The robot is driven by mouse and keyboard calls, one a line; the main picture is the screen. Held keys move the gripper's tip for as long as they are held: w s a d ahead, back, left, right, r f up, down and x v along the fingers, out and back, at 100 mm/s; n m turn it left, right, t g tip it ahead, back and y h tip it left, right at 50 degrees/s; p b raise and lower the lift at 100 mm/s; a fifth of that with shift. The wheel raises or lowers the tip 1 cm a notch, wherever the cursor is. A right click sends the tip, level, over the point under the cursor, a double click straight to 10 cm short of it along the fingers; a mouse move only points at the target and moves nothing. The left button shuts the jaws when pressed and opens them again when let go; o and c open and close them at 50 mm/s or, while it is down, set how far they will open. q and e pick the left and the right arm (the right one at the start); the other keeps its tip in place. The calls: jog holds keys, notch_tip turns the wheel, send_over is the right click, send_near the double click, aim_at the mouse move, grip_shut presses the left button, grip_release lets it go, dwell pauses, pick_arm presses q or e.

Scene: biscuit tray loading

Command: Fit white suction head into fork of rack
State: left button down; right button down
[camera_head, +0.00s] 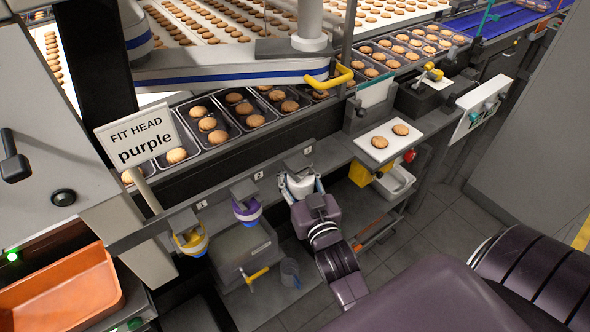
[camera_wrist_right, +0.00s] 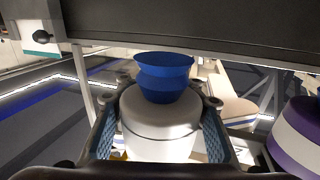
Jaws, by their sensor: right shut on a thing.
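The white suction head (camera_head: 300,187) is between the fingers of my right gripper (camera_head: 304,190), just below and in front of the fork marked 3 (camera_head: 297,163) on the rack. Whether it sits inside that fork cannot be told. In the right wrist view the white head (camera_wrist_right: 160,132) has a blue bellows cup (camera_wrist_right: 164,77), and both padded fingers (camera_wrist_right: 160,140) close around its sides. A purple-and-white head (camera_head: 247,212) hangs at fork 2, also at the right of the wrist view (camera_wrist_right: 303,135). A yellow-and-white head (camera_head: 191,241) hangs at the leftmost fork. My left gripper is out of view.
A sign (camera_head: 139,139) reads "FIT HEAD purple". The grey rack rail (camera_head: 330,146) runs above the heads. A white plate (camera_head: 408,151) with two biscuits lies to the right. An orange bin (camera_head: 65,297) is at lower left, a grey box (camera_head: 243,255) below the rack.

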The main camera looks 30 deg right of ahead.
jog(key=shift+w+r, duration=0.1)
jog(key=shift+w, duration=0.65)
jog(key=c, duration=1.1)
grip_release()
